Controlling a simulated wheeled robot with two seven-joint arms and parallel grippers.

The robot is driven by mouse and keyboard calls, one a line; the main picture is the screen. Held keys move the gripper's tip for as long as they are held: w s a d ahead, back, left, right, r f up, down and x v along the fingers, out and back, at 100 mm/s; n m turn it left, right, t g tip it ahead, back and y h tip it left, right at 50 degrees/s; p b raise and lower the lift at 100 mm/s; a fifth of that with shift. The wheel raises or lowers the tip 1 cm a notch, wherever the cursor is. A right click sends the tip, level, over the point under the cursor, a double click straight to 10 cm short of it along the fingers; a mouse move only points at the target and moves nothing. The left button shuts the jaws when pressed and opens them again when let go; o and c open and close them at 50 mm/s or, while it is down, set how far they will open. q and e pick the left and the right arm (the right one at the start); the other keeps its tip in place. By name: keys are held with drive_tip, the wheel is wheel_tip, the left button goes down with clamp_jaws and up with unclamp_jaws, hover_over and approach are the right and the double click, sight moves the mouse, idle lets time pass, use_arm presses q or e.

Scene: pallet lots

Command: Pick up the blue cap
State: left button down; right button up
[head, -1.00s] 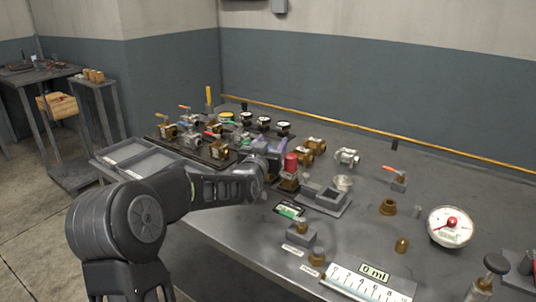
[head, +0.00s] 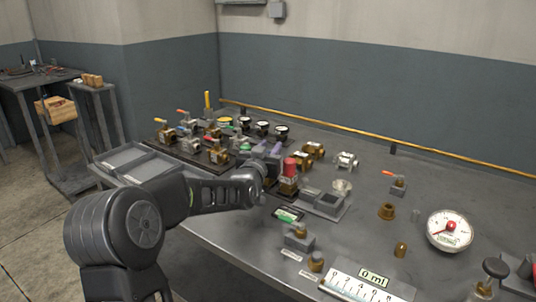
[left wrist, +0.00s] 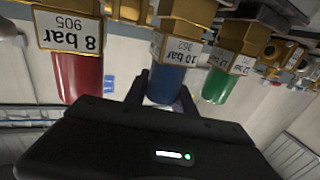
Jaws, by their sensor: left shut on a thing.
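In the left wrist view, which looks upside down, the blue cap (left wrist: 165,84) is in the middle, under a brass fitting with a tag reading 10 bar. My left gripper (left wrist: 160,96) has its dark fingers on either side of the cap and is shut on it. The cap still appears to be against its fitting. In the head view my left gripper (head: 266,164) reaches the row of caps, beside the red cap (head: 290,166). I cannot clearly make out the blue cap there. My right gripper is not in view.
In the left wrist view a red cap (left wrist: 77,72) tagged 8 bar and a green cap (left wrist: 217,84) flank the blue one closely. In the head view several valves stand behind, and a grey block with pockets (head: 322,203) and a gauge (head: 449,230) stand to the right.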

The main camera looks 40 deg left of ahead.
use_arm(q)
wheel_tip(320, 180, up, 10)
drive_tip(key=shift+p, duration=0.45)
drive_tip(key=shift+f, duration=0.1)
idle(0.4)
